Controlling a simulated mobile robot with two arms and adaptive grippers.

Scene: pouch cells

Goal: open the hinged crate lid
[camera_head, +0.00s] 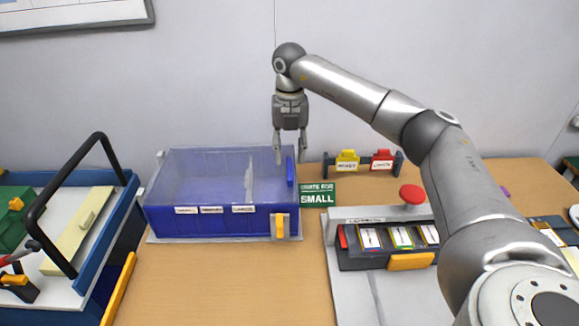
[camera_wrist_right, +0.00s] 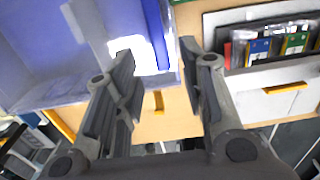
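The blue crate (camera_head: 165,221) stands on the table at left of centre, with its clear lid (camera_head: 210,170) lying shut over it. An upright blue tab (camera_head: 290,171) is at the lid's right edge. An orange latch (camera_head: 280,227) is on the crate's front right. My right gripper (camera_head: 291,161) points down, open and empty, with its fingertips around the top of the tab or just above it; contact is not clear. In the right wrist view the blue tab (camera_wrist_right: 156,30) shows between the spread fingertips (camera_wrist_right: 157,52). My left gripper is not in view.
A blue-edged tray with a black handle (camera_head: 75,200) stands at left. A green "SMALL" sign (camera_head: 317,195) stands close right of the crate. Farther right are a yellow and red block rack (camera_head: 364,164), a red button (camera_head: 412,194) and a cell holder (camera_head: 362,257). Table before the crate is clear.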

